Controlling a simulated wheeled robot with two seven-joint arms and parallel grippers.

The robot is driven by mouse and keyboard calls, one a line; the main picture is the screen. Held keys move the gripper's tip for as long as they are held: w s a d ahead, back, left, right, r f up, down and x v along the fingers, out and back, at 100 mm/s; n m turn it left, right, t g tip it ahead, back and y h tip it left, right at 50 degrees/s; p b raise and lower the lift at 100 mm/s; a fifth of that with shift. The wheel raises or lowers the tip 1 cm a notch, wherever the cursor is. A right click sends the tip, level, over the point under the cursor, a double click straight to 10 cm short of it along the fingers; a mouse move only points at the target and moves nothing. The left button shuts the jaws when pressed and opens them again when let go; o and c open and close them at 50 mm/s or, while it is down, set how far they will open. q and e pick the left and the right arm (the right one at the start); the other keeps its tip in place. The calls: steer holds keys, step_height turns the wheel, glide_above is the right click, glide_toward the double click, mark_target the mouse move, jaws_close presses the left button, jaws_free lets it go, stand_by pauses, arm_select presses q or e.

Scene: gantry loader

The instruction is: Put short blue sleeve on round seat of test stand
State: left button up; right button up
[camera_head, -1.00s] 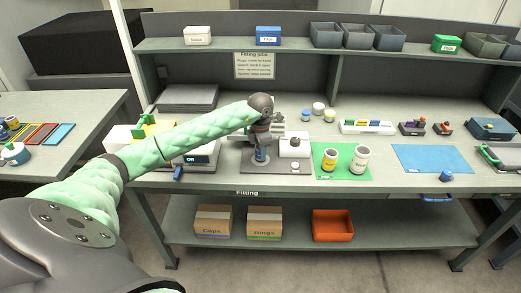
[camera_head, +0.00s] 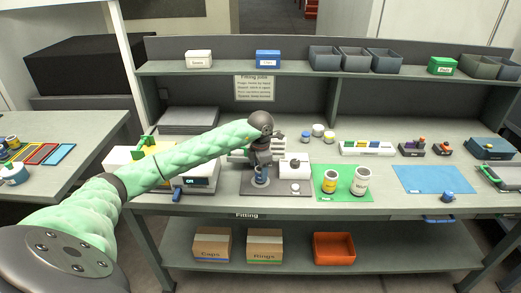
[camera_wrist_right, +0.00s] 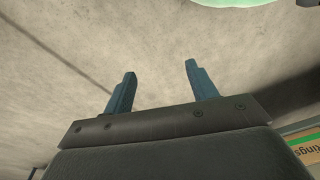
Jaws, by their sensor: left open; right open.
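My left gripper (camera_head: 260,166) is pointing down over the test stand (camera_head: 253,188), a dark plate with a white box on its right part. A small blue piece (camera_head: 260,174), apparently the short blue sleeve, shows at the fingertips, upright over the left part of the stand. The fingers and the round seat are mostly hidden or too small to tell, so I cannot tell whether the sleeve rests fully on the seat. The left gripper is open. My right gripper (camera_wrist_right: 160,80) is open and empty in the right wrist view, above bare floor.
A scale (camera_head: 203,184) stands left of the stand, with a blue piece (camera_head: 177,194) before it. A green mat (camera_head: 343,194) with two jars is close on the right, then a blue mat (camera_head: 430,180). Small caps (camera_head: 318,130) stand behind. The upper shelf (camera_head: 290,67) holds bins.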

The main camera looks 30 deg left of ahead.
arm_select(q)
step_height(320, 180, up, 11)
steer(key=b, duration=0.3)
steer(key=shift+f+b, duration=0.2)
steer(key=shift+b, duration=0.2)
arm_select(e)
steer(key=w+a+r, duration=0.1)
steer(key=r, duration=0.6)
steer(key=w+a+r, duration=0.1)
steer(key=w+r, duration=0.1)
steer(key=r, duration=0.6)
steer(key=shift+a+r, duration=0.2)
steer(key=shift+a, duration=0.1)
